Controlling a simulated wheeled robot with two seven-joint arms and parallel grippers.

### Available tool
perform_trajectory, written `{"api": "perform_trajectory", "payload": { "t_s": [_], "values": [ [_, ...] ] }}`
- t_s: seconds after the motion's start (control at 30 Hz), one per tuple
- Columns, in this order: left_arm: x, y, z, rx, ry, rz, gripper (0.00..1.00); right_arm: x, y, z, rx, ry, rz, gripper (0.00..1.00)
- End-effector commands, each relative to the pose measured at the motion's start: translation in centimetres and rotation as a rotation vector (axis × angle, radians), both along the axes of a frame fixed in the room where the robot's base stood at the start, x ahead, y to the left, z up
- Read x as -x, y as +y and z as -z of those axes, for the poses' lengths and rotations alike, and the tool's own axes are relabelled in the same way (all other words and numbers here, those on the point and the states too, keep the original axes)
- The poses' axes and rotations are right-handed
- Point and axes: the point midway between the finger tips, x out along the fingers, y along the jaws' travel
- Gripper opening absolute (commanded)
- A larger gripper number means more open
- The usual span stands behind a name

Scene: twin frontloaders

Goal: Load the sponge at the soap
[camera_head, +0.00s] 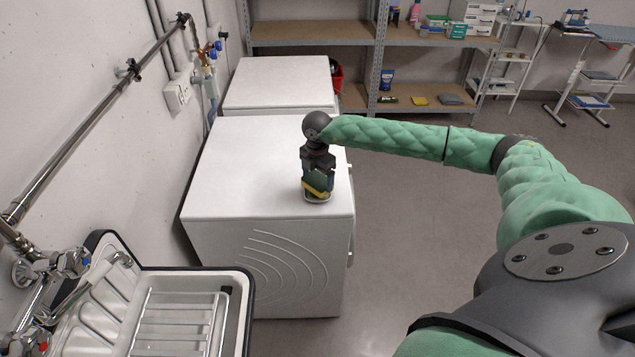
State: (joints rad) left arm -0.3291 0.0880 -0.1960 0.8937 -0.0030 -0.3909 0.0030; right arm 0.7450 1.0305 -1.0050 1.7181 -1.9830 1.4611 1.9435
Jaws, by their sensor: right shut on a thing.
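My right gripper (318,181) points down over the top of the nearer white machine (240,165), close to its right front corner. It is shut on a green and yellow sponge (317,188), which is tilted between the fingers. A small pale object (318,199), perhaps the soap or its dish, lies on the machine top directly under the sponge. The sponge and fingers hide most of it, and I cannot tell whether the sponge touches it. My left gripper is not in view.
A second white machine (279,82) stands behind. A sink with a rack (180,315) is at lower left. Wall pipes (100,105) run along the left. Shelves (310,33) with bottles and boxes stand at the back. The left of the near machine's top is clear.

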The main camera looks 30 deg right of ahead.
Motion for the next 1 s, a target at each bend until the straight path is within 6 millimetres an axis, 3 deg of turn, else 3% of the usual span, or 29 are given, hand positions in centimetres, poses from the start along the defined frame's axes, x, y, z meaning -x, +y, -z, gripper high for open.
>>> {"api": "perform_trajectory", "payload": {
  "t_s": [1.0],
  "values": [
    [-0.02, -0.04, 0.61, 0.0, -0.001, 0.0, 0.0, 0.0, -0.01, 0.86, 0.0, 0.0, 0.0, 0.67]
  ]
}}
